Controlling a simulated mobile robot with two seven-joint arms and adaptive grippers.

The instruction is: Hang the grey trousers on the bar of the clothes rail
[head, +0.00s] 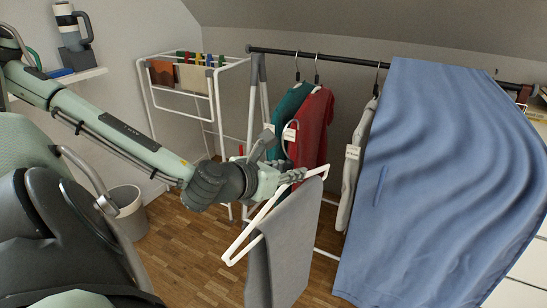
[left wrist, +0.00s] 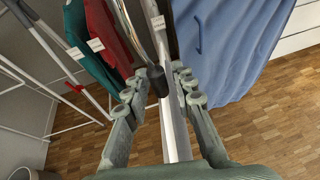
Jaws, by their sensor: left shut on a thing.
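The grey trousers (head: 285,250) hang folded over a white hanger (head: 245,238) in the head view. My left gripper (head: 298,176) is shut on the hanger near its top, in front of and below the rail. The hanger also shows between the fingers in the left wrist view (left wrist: 172,125). The dark bar (head: 345,59) of the clothes rail runs across the back of the head view. The hanger is apart from the bar. My right gripper is out of view.
Teal (head: 287,108) and red (head: 314,125) garments, a pale garment (head: 357,160) and a large blue cloth (head: 440,190) hang on the rail. Bare bar shows between the red and pale garments. A drying rack (head: 150,100) and bin (head: 129,215) stand left.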

